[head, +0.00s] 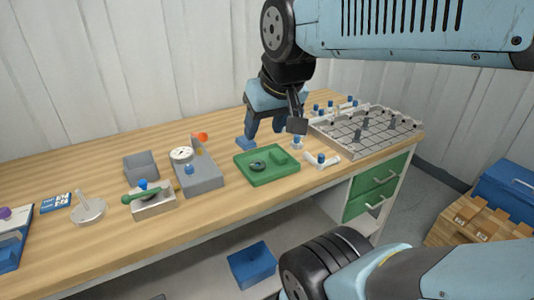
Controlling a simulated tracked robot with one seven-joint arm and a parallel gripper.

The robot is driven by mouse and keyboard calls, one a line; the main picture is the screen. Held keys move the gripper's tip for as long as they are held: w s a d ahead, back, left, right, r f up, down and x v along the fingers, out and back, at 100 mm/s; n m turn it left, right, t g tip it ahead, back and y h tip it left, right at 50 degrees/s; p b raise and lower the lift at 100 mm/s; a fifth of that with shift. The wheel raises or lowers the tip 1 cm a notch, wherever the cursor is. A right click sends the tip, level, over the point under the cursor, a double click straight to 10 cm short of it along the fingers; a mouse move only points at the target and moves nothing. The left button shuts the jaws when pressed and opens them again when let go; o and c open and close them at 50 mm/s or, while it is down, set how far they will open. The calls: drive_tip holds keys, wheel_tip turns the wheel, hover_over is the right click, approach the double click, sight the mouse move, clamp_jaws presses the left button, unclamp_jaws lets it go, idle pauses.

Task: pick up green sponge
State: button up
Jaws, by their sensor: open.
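A small green block (278,157), which looks like the green sponge, lies in the back right part of a green tray (262,181) on the wooden bench. A dark round piece (257,166) sits to its left in the same tray. My gripper (266,131) points down with its jaws open and looks empty. It shows above and behind the tray in the picture, apart from the green block. Its exact height over the bench is hard to tell.
A grey box with a gauge (203,178) stands left of the tray. A white fitting with a blue knob (322,161) lies right of it. A blue block (246,143) is behind, and a gridded rack (365,150) stands farther right. The bench's front edge runs close before the tray.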

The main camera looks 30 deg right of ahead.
drive_tip(key=m+g, duration=0.3)
drive_tip(key=m, duration=3.2)
hover_over(279, 154)
drive_tip(key=s, duration=0.2)
drive_tip(key=s+x, duration=0.1)
drive_tip(key=x, duration=0.6)
drive_tip(key=s+x, duration=0.2)
drive_tip(key=x, duration=0.5)
drive_tip(key=s+f+x, duration=0.1)
drive_tip(key=s+x, duration=0.1)
drive_tip(key=x, duration=0.5)
drive_tip(key=shift+f, duration=0.25)
drive_tip(key=shift+t, duration=0.3)
drive_tip(key=shift+w+x, duration=0.2)
drive_tip(key=shift+x, duration=1.15)
drive_tip(key=shift+w+x, duration=0.2)
drive_tip(key=shift+x, duration=1.15)
drive_tip(key=shift+r, duration=0.15)
drive_tip(key=shift+c, duration=0.4)
drive_tip(key=c, duration=0.5)
